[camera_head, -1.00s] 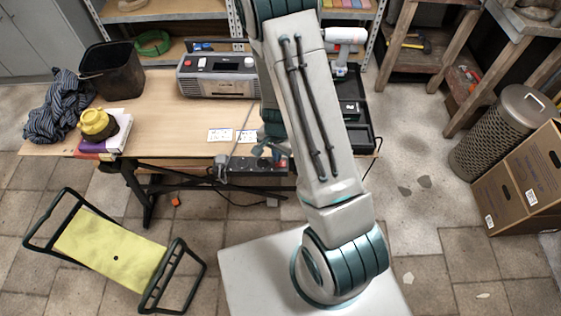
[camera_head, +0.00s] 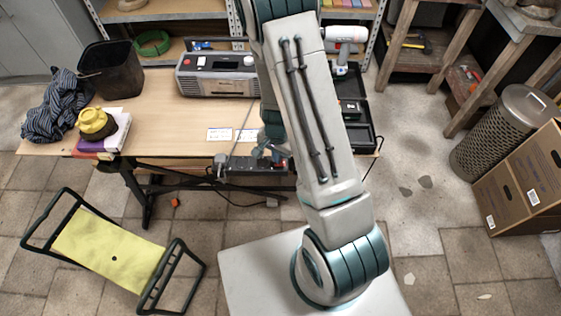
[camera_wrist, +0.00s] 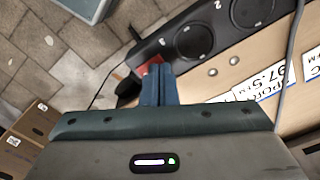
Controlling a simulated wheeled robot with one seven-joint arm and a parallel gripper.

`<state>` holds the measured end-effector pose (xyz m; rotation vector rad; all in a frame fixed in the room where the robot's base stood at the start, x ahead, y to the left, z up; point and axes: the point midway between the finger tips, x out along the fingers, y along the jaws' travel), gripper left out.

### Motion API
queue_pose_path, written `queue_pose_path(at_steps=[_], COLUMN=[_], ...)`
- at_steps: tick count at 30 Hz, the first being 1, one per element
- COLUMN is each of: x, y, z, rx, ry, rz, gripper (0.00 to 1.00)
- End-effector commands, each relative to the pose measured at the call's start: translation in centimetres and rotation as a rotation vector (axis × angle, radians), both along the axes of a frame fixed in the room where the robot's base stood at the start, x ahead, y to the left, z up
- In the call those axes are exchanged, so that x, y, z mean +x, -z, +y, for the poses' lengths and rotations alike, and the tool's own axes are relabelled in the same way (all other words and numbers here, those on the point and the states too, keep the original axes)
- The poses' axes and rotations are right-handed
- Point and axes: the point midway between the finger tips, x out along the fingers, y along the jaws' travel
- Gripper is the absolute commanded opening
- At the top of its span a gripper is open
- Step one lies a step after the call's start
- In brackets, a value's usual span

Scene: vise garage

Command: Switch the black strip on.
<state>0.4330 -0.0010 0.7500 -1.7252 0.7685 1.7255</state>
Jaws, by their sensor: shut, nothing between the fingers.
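The black strip (camera_head: 240,167) is at the front edge of the workbench, partly hidden by my arm in the head view. In the wrist view the strip (camera_wrist: 185,42) runs diagonally, with round sockets marked by numbers and a red switch (camera_wrist: 152,60) at its near end. My gripper (camera_wrist: 157,68) is shut and empty, its fingertips right at the red switch and partly covering it. I cannot tell whether they touch it or which way the switch is set. In the head view my gripper (camera_head: 265,155) is small, just at the strip.
The workbench (camera_head: 165,105) holds a radio (camera_head: 217,75), a black bin (camera_head: 111,68), a striped cloth (camera_head: 56,107) and printed cards (camera_head: 219,135). A grey cable (camera_wrist: 291,60) crosses the wrist view.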

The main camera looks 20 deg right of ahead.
Motion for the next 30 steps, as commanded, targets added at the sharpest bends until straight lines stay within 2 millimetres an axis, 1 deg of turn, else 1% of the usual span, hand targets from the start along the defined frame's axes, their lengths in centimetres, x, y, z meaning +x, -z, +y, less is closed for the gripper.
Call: queue_pose_path(at_steps=[9, 14, 30], x=[0.0, 0.0, 0.0], y=[0.6, 0.3, -4.0], z=[0.0, 0.0, 0.0], rx=[0.000, 0.000, 0.000], ry=[0.000, 0.000, -0.001], rz=[0.000, 0.000, 0.000], gripper=[0.00, 0.00, 0.00])
